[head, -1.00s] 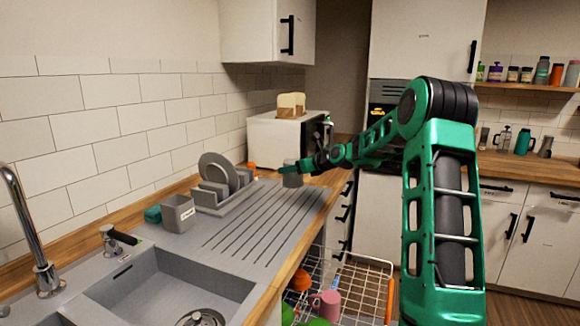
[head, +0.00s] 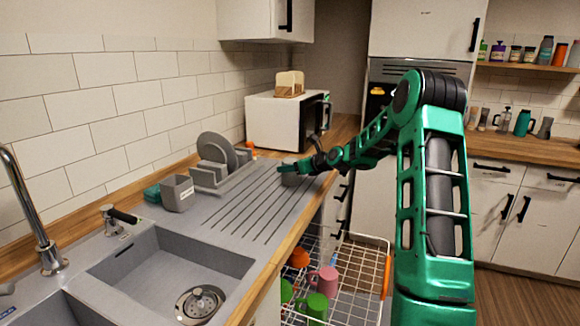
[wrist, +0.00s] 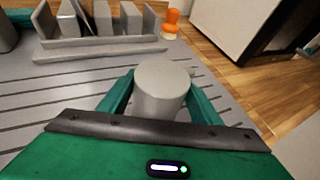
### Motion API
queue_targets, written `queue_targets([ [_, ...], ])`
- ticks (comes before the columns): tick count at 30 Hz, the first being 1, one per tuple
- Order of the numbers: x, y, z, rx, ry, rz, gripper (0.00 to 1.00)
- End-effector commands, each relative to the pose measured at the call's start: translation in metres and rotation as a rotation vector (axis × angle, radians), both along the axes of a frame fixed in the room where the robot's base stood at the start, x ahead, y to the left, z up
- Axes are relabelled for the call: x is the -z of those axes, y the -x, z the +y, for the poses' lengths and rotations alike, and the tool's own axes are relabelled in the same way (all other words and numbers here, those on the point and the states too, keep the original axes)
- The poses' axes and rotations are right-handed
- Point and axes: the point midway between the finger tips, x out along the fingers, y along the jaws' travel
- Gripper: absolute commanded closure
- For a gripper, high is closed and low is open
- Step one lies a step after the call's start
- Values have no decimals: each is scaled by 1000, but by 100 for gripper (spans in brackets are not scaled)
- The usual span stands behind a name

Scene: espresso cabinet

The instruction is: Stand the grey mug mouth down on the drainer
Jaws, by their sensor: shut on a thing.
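The grey mug (head: 289,180) is at the far right end of the grooved grey drainer (head: 225,217). In the wrist view the mug (wrist: 160,92) shows a smooth closed disc on top, so its base is up and its mouth is down. It looks upright. My gripper (head: 291,168) is shut on the mug, with one green finger on each side in the wrist view (wrist: 160,84). The mug's lower edge is mostly hidden, and I cannot tell whether it touches the drainer.
A grey plate rack (head: 212,178) and a grey holder (head: 177,194) stand along the wall side. A microwave (head: 277,122) with toast on it is behind. An orange object (wrist: 171,24) is near the rack. A wire dishwasher basket (head: 345,262) with cups is open below the counter.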

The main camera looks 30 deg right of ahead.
Motion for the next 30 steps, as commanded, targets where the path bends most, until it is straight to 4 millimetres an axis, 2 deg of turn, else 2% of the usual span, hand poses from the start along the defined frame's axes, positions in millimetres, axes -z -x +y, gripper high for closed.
queue_targets([
  [17, 2, 0, 0, -1, -1, -1, 73],
  [18, 3, 0, 0, -1, 0, -1, 40],
  [21, 3, 0, 0, -1, 0, -1, 20],
  [30, 3, 1, 0, -1, 0, 1, 20],
])
